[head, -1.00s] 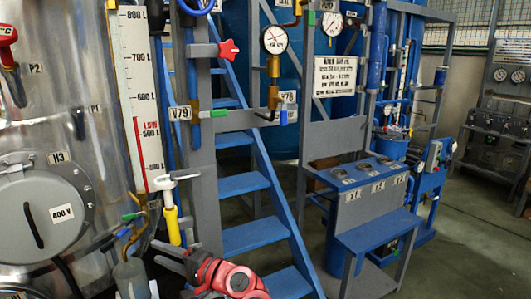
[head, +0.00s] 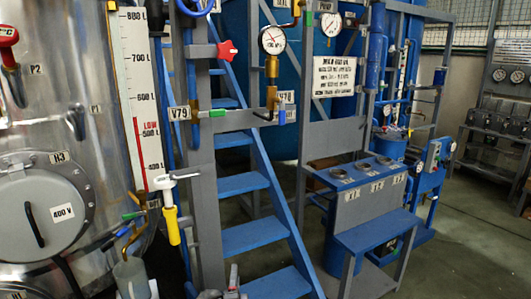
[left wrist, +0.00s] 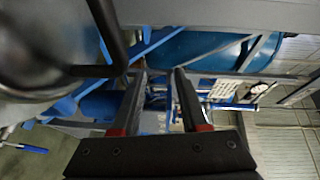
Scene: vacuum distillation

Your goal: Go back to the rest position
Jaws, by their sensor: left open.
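My left gripper (head: 233,285) shows only as a small grey piece at the bottom edge of the head view, in front of the blue stairs (head: 245,185). In the left wrist view my left gripper (left wrist: 160,75) has two dark fingers with red parts at their bases. The fingers are apart, with nothing held between them. The rest of my left arm is hidden below the head view. My right gripper is in neither view.
A steel tank (head: 60,110) with a level scale (head: 139,90) stands at left. A yellow-handled valve (head: 171,222) and a grey post (head: 203,160) are near the stairs. A blue-topped bench (head: 378,230) stands right of them. Open floor (head: 470,240) lies at far right.

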